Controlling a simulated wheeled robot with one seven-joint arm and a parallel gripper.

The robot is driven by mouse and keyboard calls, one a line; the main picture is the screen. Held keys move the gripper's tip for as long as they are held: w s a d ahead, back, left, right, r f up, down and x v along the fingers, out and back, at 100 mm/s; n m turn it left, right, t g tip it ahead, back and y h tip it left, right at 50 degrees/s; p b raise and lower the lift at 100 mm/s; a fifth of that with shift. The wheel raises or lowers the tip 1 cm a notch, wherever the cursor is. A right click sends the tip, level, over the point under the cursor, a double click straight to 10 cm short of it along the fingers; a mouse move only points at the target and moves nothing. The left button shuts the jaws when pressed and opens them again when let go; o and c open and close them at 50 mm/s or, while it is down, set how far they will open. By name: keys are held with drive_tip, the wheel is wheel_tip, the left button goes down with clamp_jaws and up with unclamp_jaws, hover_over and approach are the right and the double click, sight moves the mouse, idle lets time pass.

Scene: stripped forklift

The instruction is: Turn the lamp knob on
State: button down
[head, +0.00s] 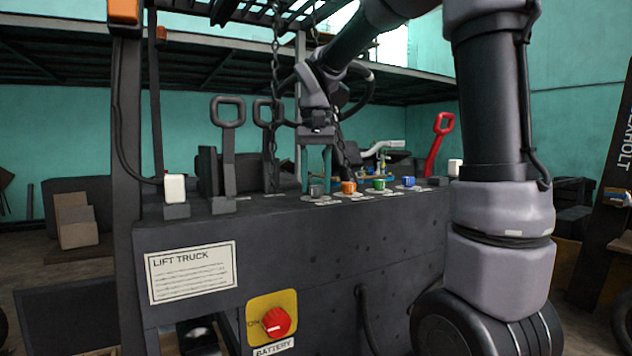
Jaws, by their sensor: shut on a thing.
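A row of small knobs stands on the dark top of the lift truck (250,255) in the head view. They are a grey knob (317,189), an orange knob (348,188), a green knob (379,185) and a blue knob (409,182), each on a pale round plate. The labels beside them are too small to read, so I cannot tell which is the lamp knob. My gripper (318,176) points down over the grey knob, with its fingers shut on it. The exact contact is small and hard to see.
Two dark levers (227,150) stand left of the knobs, and a red lever (437,145) stands to the right. A chain (274,90) hangs close to my gripper. A red battery switch (275,321) is on the front panel. White switches (175,188) sit at both ends.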

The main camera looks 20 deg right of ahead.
sight(316, 185)
drive_tip(key=shift+r+m, duration=0.1)
drive_tip(key=shift+m, duration=0.2)
drive_tip(key=shift+c, duration=1.8)
unclamp_jaws()
wheel_tip(316, 185, up, 11)
